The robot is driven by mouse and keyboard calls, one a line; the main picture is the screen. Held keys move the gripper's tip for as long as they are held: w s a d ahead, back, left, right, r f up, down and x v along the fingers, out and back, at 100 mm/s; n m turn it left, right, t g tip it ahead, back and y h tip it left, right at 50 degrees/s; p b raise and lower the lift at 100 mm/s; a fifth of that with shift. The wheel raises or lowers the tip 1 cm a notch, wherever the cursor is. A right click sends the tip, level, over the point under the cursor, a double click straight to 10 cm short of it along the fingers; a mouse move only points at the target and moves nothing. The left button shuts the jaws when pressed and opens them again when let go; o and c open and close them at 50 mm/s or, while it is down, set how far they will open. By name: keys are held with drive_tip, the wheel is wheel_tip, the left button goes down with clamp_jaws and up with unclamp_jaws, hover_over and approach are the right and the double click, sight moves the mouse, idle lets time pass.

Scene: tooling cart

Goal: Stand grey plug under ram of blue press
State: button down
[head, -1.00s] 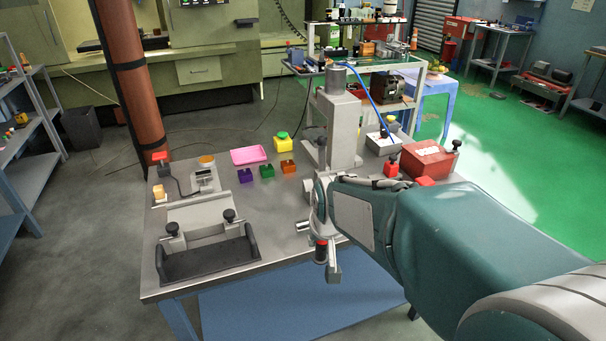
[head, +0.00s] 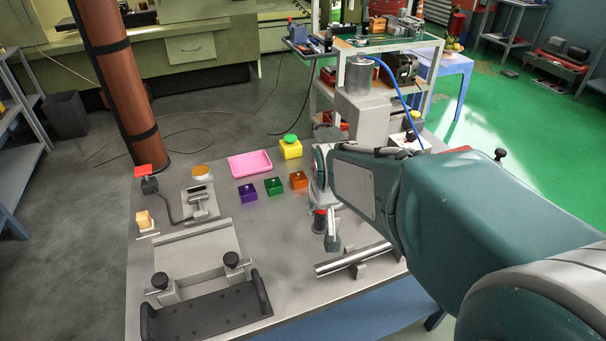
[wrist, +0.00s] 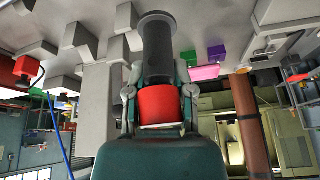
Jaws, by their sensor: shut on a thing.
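My gripper (wrist: 160,106) is shut on the red end of a dark grey cylinder with a flared tip (wrist: 158,45), which I take as the plug. In the head view the plug (head: 319,223) hangs roughly upright, red end up, above the cart top; its gap to the top cannot be told. The press (head: 362,113) looks grey, with a metal cylinder on top and a blue hose. It stands behind my gripper, and my arm hides its lower part and the place under its ram.
A steel bar (head: 353,260) lies on small blocks at the front right. Purple (head: 247,192), green (head: 273,186) and orange (head: 298,180) blocks and a pink tray (head: 250,163) are left of my gripper. A black-fronted fixture (head: 210,309) fills the front left.

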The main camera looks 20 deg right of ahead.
drive_tip(key=w+f, duration=0.3)
drive_tip(key=w, duration=0.1)
drive_tip(key=w+d+f, duration=0.1)
drive_tip(key=w+f, duration=0.2)
drive_tip(key=w, duration=0.2)
drive_tip(key=w+f, duration=0.3)
drive_tip(key=w, duration=0.1)
drive_tip(key=shift+w+d+f, duration=0.15)
drive_tip(key=shift+w+f, duration=0.15)
drive_tip(key=shift+f, duration=1.7)
drive_tip(key=shift+c, duration=2.4)
unclamp_jaws()
drive_tip(key=shift+f, duration=0.1)
